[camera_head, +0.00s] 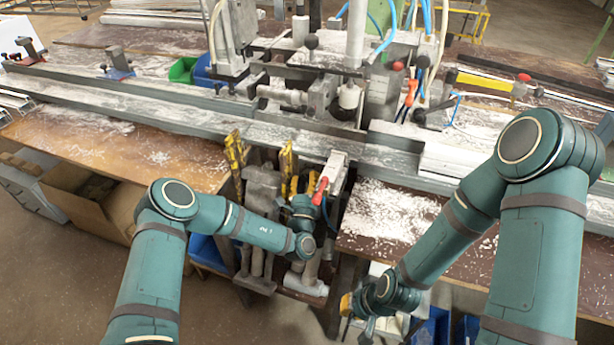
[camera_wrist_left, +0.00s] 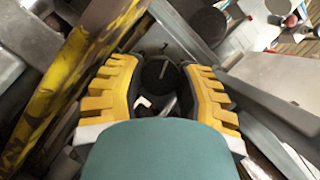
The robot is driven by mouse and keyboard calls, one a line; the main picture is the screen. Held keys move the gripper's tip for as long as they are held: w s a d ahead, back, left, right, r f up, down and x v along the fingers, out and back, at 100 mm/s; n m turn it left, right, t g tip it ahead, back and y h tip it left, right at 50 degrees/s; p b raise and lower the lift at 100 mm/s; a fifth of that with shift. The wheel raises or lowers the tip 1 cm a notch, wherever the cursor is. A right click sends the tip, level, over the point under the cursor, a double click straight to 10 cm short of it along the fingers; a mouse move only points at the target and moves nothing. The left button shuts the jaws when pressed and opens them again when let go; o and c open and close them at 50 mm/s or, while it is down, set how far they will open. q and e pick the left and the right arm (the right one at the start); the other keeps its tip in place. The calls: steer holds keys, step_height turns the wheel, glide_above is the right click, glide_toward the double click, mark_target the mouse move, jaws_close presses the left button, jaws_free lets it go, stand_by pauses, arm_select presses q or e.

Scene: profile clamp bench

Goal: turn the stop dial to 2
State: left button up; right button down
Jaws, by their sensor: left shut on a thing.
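The stop dial (camera_wrist_left: 158,76) shows in the left wrist view as a dark round knob with a thin pale line on its face. My left gripper (camera_wrist_left: 157,92) has its yellow fingers on both sides of the dial and is shut on it. In the head view my left gripper (camera_head: 304,186) is at the front of the bench, just left of a red-handled lever; the dial is hidden there. No number on the dial can be read. My right gripper (camera_head: 350,304) hangs low at the front, away from the bench; its finger opening cannot be made out.
A red-handled lever (camera_head: 320,190) stands close to my left gripper. Worn yellow bars (camera_head: 235,154) rise to its left. The clamp machine (camera_head: 320,75) and a long metal rail (camera_head: 140,104) lie behind. Chips litter the wooden bench top (camera_head: 385,212).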

arm_select(q)
steer(key=shift+m+h+p, duration=0.3)
steer(key=shift+m+h, duration=0.1)
steer(key=shift+m, duration=0.7)
steer(key=o, duration=0.9)
